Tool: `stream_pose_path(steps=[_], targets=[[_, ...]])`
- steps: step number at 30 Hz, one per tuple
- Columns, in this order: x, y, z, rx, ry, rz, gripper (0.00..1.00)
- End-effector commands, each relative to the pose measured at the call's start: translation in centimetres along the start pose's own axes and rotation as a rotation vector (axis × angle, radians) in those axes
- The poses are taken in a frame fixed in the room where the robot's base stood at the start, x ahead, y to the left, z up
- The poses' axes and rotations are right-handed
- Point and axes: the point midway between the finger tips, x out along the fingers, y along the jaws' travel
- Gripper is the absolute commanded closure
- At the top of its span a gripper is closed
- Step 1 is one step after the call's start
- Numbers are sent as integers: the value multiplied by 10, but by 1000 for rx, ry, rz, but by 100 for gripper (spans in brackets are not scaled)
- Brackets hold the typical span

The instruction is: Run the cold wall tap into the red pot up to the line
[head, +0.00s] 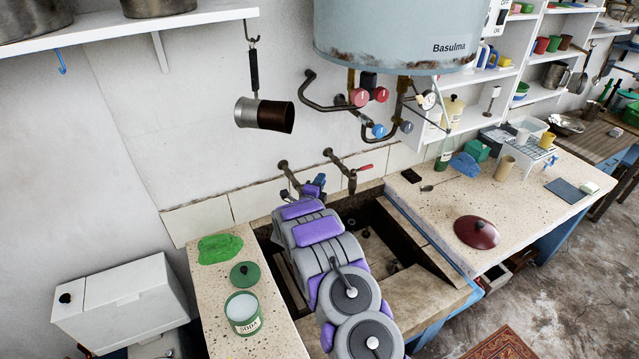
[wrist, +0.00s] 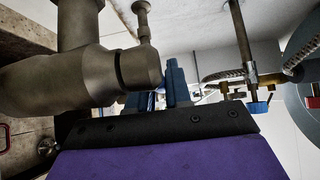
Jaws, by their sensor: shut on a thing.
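The left wall tap (head: 288,174), the cold one as I take it, comes out of the wall above the stone trough (head: 408,290). My gripper (head: 317,185) is at this tap, its blue fingers closed on what seems to be the handle, mostly hidden by them. In the wrist view the grey tap body (wrist: 75,80) fills the left side, beside my fingers (wrist: 170,85). I cannot make out a red pot or a fill line; my arm covers much of the trough. I cannot tell whether water runs.
The red-handled tap (head: 352,175) is just right. A dark red lid (head: 476,232) lies on the right counter. A soda tin (head: 243,313) stands on the left ledge. A dipper (head: 264,115) hangs above, left of the water heater (head: 390,35) and its pipes.

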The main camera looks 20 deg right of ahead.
Motion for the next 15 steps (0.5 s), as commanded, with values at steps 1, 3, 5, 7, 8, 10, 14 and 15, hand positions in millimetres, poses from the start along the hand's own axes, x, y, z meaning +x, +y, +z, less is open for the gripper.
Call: stream_pose_path(steps=[1, 3, 5, 7, 8, 10, 14, 15], targets=[[-2, 1, 3, -2, -7, 2, 100], [-2, 1, 4, -2, -7, 2, 100], [-2, 1, 4, -2, -7, 2, 100], [-3, 1, 5, -2, -7, 2, 100], [-3, 1, 5, -2, -5, 2, 100], [-4, 1, 6, -1, 5, 1, 100], [-7, 0, 7, 0, 50, -2, 100], [-7, 0, 6, 1, 72, -1, 100]])
